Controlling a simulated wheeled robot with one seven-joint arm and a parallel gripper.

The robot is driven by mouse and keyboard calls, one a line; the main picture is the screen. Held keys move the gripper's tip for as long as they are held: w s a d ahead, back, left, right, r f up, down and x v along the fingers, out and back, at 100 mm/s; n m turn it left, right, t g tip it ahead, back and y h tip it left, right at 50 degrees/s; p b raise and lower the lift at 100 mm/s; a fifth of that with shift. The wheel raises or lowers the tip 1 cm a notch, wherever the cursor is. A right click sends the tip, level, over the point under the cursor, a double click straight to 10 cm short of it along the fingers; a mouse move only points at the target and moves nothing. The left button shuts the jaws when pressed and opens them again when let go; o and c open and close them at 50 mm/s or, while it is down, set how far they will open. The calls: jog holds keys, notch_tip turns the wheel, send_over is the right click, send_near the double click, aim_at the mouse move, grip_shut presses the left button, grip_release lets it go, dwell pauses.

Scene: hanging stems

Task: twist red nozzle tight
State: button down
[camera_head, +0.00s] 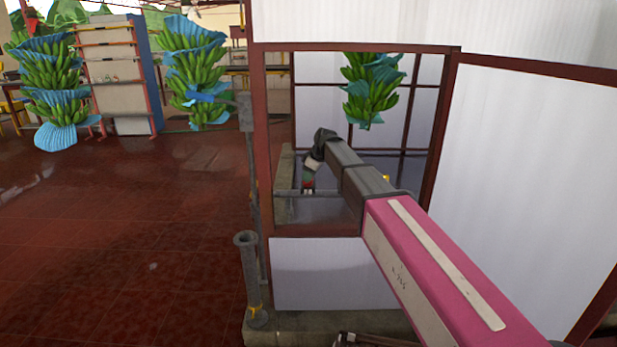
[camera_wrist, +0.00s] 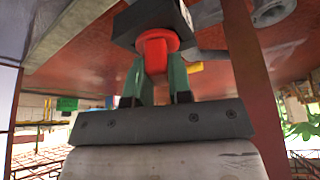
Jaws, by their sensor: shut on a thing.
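The red nozzle (camera_wrist: 155,50) shows in the wrist view, with a round flange and a narrower part pointing towards the wrist. A dark block (camera_wrist: 150,20) is directly behind its flange. My gripper (camera_wrist: 157,68) has its two green fingers on either side of the nozzle's narrow part and is shut on it. In the head view my arm reaches through an opening in the panelled frame, and a small red spot, probably the nozzle, shows just below the arm's dark end. My fingers are too small to make out there.
A red-brown frame (camera_head: 452,120) with white panels surrounds the opening. A grey upright pipe (camera_head: 251,275) stands at its left foot. Green banana bunches (camera_head: 372,90) with blue covers hang behind the opening and at left. The tiled floor (camera_head: 120,230) at left is clear.

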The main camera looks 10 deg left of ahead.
jog(key=shift+f+n, duration=0.1)
jog(key=shift+n, duration=0.3)
jog(key=n+g, duration=0.1)
jog(key=n, duration=0.1)
jog(key=shift+w+n, duration=0.15)
jog(key=shift+n, duration=0.15)
jog(key=shift+n+g, duration=0.6)
jog(key=shift+n, duration=0.5)
jog(key=c, duration=0.5)
grip_release()
jog(key=shift+r, duration=0.2)
